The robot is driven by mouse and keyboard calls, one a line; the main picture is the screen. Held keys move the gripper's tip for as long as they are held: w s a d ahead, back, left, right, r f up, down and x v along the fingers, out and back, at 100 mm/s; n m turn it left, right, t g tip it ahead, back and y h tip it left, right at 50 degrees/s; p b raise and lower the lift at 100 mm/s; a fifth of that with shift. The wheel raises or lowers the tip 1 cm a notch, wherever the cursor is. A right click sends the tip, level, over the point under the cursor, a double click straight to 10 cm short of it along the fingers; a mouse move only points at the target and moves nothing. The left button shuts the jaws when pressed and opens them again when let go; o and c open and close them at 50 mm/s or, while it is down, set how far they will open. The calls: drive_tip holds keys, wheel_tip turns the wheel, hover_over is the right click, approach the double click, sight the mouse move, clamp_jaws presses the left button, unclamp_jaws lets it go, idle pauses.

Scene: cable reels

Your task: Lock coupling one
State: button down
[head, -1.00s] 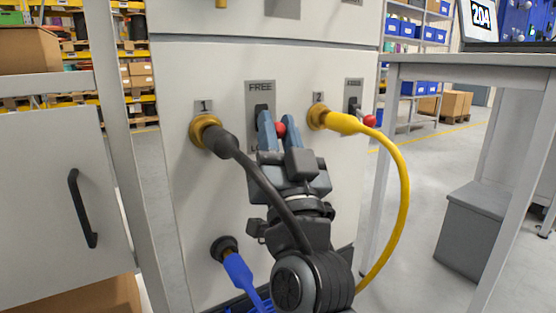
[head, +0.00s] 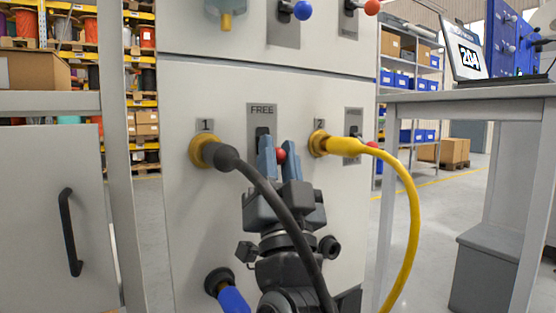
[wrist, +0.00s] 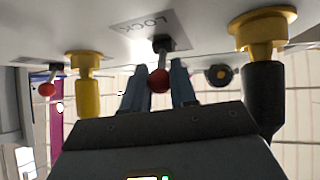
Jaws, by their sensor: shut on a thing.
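Coupling one, a brass socket (head: 200,152) under label 1, has a thick black cable plug (head: 222,157) seated in it. Beside it on the right is a grey lever plate (head: 261,112) marked FREE at the top. Its lever with a red ball (head: 281,155) sticks out from the plate. My gripper (head: 280,158) has its two blue fingers closed around this lever at the ball. In the wrist view the red ball (wrist: 159,81) sits between the fingers, and the LOCK end of the plate (wrist: 148,23) shows upside down. The black cable passes in front of my wrist.
A yellow cable (head: 405,190) is plugged into socket 2 (head: 318,143), close right of my gripper, with another red-ball lever (head: 372,145) beyond. A blue plug (head: 232,298) sits low on the panel. A grey table (head: 480,97) with a laptop stands to the right.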

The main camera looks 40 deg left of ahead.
sight(280, 161)
drive_tip(key=c, duration=0.9)
unclamp_jaws()
drive_tip(key=shift+c, duration=0.2)
drive_tip(key=shift+s+d+f, duration=0.2)
drive_tip(key=shift+d+f, duration=0.1)
drive_tip(key=shift+f, duration=0.15)
drive_tip(key=p+v, duration=0.1)
drive_tip(key=v, duration=0.3)
drive_tip(key=shift+s+d, duration=0.2)
drive_tip(key=s+d+p, duration=0.2)
drive_tip(key=s+d, duration=0.6)
